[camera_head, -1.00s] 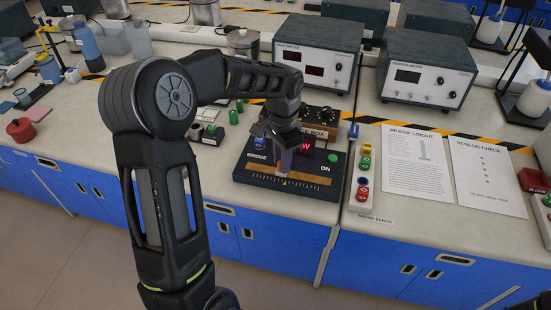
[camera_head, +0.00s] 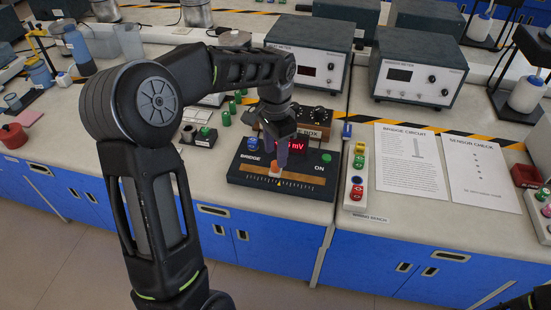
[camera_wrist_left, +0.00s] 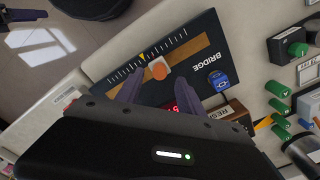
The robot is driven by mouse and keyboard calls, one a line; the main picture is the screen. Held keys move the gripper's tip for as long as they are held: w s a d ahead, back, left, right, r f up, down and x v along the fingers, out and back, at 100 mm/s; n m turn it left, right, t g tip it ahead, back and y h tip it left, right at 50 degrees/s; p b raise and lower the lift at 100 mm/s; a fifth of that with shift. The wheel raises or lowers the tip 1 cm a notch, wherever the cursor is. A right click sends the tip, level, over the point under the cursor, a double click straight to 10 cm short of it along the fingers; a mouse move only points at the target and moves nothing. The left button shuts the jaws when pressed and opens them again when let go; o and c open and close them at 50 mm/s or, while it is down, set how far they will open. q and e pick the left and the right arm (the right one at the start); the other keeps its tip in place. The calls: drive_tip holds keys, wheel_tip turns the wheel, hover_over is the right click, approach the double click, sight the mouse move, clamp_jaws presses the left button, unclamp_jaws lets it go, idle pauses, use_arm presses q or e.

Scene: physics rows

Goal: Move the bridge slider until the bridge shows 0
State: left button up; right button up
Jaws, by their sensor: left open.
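The bridge box (camera_head: 240,177) is a dark panel on the bench, with a wooden strip, a tick scale and a yellow mark. The slider (camera_head: 275,169), with an orange knob, sits on the strip near the yellow mark; it also shows in the left wrist view (camera_wrist_left: 159,71). My left gripper (camera_head: 279,162) points down at the slider. In the left wrist view its two fingers (camera_wrist_left: 160,80) stand apart, one on each side of the knob; contact cannot be told. The red display (camera_head: 296,148) ends in "mV", but my gripper hides part of its reading.
A resistance box (camera_head: 312,118) stands right behind the bridge, with two meters further back. A strip of coloured terminals (camera_head: 357,175) lies to the right, beside printed sheets (camera_head: 410,160). The bench's front edge is close to the bridge.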

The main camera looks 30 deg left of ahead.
sight(275, 163)
use_arm(q)
wheel_tip(275, 163, up, 4)
drive_tip(key=shift+r, duration=0.15)
idle(0.6)
